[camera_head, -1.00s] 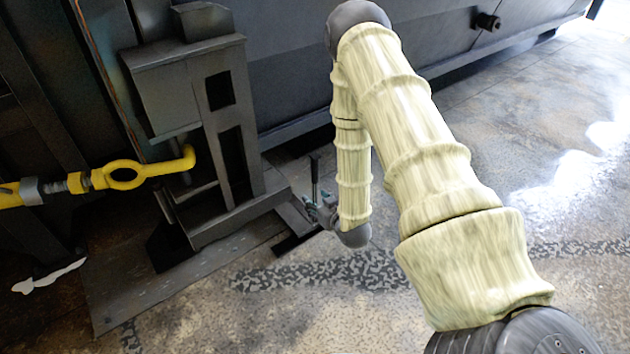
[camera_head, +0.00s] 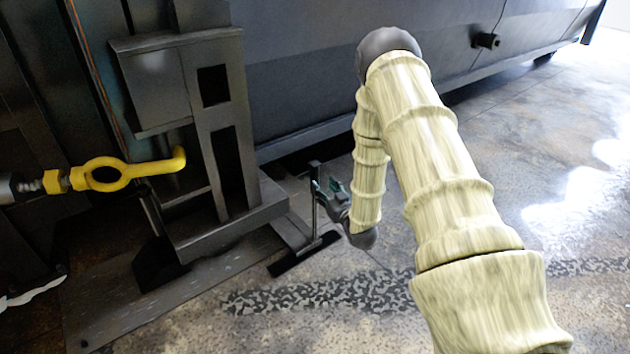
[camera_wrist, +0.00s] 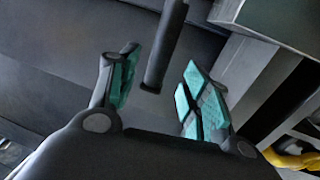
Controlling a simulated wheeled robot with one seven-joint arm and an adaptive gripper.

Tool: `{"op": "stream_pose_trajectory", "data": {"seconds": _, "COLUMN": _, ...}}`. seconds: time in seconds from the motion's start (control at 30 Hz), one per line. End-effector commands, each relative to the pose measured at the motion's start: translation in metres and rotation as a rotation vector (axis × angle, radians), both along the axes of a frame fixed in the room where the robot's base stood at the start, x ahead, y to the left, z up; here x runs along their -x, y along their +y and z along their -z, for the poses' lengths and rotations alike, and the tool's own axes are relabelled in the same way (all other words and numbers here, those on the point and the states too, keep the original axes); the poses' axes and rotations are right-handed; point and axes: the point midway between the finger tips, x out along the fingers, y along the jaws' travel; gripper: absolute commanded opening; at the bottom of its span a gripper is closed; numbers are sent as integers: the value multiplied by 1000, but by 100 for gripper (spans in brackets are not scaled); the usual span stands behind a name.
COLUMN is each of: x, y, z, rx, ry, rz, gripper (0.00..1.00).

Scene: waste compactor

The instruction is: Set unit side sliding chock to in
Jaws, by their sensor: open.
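The side sliding chock (camera_head: 305,254) is a dark flat bar on the floor beside the grey unit frame, with a thin upright post (camera_head: 314,207) as its handle. In the wrist view the post (camera_wrist: 166,45) shows as a dark rod between the two fingers. My gripper (camera_head: 327,192) is at the upper part of the post, on its right side in the head view. In the wrist view my gripper (camera_wrist: 158,85) is open, with teal pads on both sides of the post and gaps showing. I cannot tell whether either pad touches it.
The grey unit frame (camera_head: 187,245) stands left of the chock. A yellow hook and turnbuckle (camera_head: 105,175) extend from the left. The dark container wall (camera_head: 330,85) runs behind. The floor (camera_head: 340,335) in front and to the right is clear.

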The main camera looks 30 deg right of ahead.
Motion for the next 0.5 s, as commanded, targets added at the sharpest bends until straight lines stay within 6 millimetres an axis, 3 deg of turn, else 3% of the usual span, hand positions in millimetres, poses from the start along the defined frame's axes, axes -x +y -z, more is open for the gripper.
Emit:
{"op": "stream_pose_trajectory", "data": {"seconds": 0.3, "x": -50, "y": -5, "z": 3, "rx": 0, "ry": -1, "rz": -1, "gripper": 48}}
{"op": "stream_pose_trajectory", "data": {"seconds": 0.5, "x": -68, "y": -8, "z": 2, "rx": 0, "ry": 0, "rz": 0, "gripper": 48}}
